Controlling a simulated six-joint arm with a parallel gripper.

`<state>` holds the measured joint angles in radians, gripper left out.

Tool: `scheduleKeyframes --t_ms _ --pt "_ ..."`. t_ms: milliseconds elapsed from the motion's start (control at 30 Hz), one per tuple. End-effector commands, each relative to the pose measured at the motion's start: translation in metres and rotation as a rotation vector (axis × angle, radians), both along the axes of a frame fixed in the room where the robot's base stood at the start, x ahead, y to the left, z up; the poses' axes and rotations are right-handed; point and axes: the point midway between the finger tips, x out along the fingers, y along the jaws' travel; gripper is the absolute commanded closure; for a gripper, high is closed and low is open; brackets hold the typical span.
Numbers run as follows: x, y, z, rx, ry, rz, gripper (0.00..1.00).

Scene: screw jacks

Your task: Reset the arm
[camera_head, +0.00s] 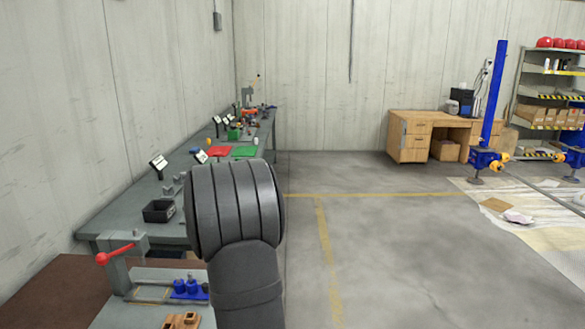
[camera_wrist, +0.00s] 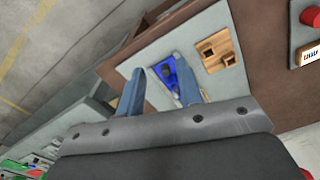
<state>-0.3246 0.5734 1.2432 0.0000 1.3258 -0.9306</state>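My gripper (camera_wrist: 161,78) shows in the wrist view with its two blue-grey fingers spread apart and no object held between them. Beyond the fingers lies a blue holder (camera_wrist: 165,76) with a dark part in it, on a grey plate (camera_wrist: 134,62). I cannot tell the exact gap between the fingertips and the holder. In the head view my dark arm covers the middle foreground, and my gripper is hidden. The blue holder (camera_head: 188,290) also shows there, left of my arm.
A wooden block (camera_head: 181,321) sits near the blue holder. A red-handled press (camera_head: 117,251) stands at left. A long grey bench (camera_head: 130,215) runs along the wall with a black bin (camera_head: 158,211). A blue column (camera_head: 494,97) stands at right. The floor between is open.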

Motion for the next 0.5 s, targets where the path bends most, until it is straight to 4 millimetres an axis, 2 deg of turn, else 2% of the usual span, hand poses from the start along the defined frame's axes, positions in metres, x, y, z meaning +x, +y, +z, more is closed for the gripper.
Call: scheduleKeyframes --t_ms 467,500 --pt "-0.073 -0.019 -0.024 0.000 0.000 0.000 0.67" --pt "-0.072 -0.011 -0.029 -0.001 0.001 0.003 0.67"
